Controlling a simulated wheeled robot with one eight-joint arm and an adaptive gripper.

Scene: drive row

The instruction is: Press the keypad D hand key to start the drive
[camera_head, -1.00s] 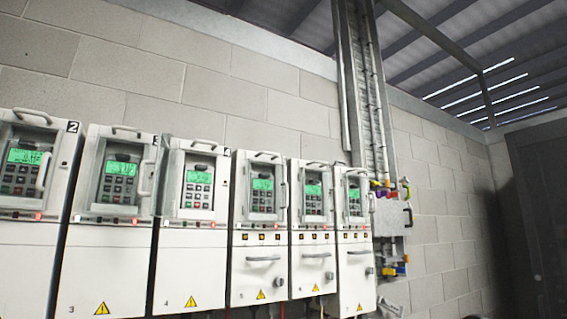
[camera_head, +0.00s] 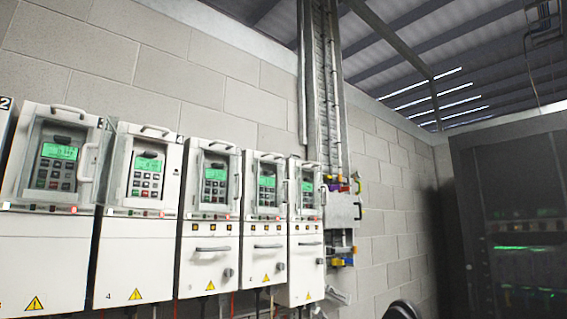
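A row of white drive cabinets hangs on the block wall, each with a keypad behind a framed opening with a green lit screen. Keypads show on the drive at the left (camera_head: 57,165), the drive marked 4 (camera_head: 147,175), and the drives further right (camera_head: 215,184), (camera_head: 267,190) and (camera_head: 308,193). Small dark, red and green keys sit under the screens. I cannot read any letter D, so I cannot tell which keypad is D or which key is the hand key.
A vertical cable tray (camera_head: 322,90) runs up the wall above a grey box (camera_head: 343,207) with coloured connectors. A dark cabinet (camera_head: 510,215) stands at the right. A dark rounded object (camera_head: 403,310) shows at the bottom edge. Cables hang below the drives.

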